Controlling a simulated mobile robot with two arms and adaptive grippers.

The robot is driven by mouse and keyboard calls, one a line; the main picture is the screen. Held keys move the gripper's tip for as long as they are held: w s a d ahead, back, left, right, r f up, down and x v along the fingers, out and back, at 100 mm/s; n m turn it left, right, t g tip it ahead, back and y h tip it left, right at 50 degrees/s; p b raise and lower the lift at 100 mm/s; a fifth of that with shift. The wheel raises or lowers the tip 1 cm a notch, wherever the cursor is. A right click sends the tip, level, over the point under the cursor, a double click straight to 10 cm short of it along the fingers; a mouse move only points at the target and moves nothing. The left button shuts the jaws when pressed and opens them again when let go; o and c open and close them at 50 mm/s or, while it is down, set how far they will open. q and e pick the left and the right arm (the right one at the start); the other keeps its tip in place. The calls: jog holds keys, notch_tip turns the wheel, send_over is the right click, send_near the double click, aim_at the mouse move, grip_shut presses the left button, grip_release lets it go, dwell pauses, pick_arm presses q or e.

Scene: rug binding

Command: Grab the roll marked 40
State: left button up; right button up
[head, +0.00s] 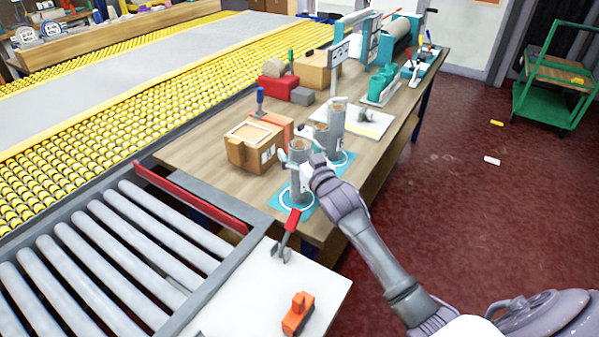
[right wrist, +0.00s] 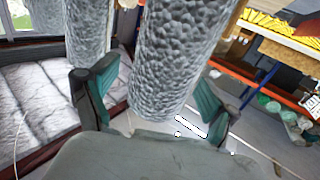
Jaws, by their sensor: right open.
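Several grey textured rolls stand upright on the wooden workbench in the head view: a near one (head: 299,188), a shorter one (head: 321,137) and a far one (head: 337,120). My right gripper (head: 302,160) is at the near roll, its jaws open. In the right wrist view a roll (right wrist: 182,55) stands between the spread green-padded fingers of the gripper (right wrist: 155,98), with visible gaps beside it. Another roll (right wrist: 87,35) stands left of it, outside the fingers. I cannot read a 40 on any roll. My left gripper is not in view.
The workbench (head: 190,150) also holds a cardboard box (head: 250,150), a red box (head: 278,88) and a small sign (head: 340,52). A roller conveyor (head: 120,245) runs at the left. A white board (head: 265,305) in front carries a red-handled tool (head: 289,232) and an orange tool (head: 298,313).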

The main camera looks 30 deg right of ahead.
grip_shut()
dwell(0.3)
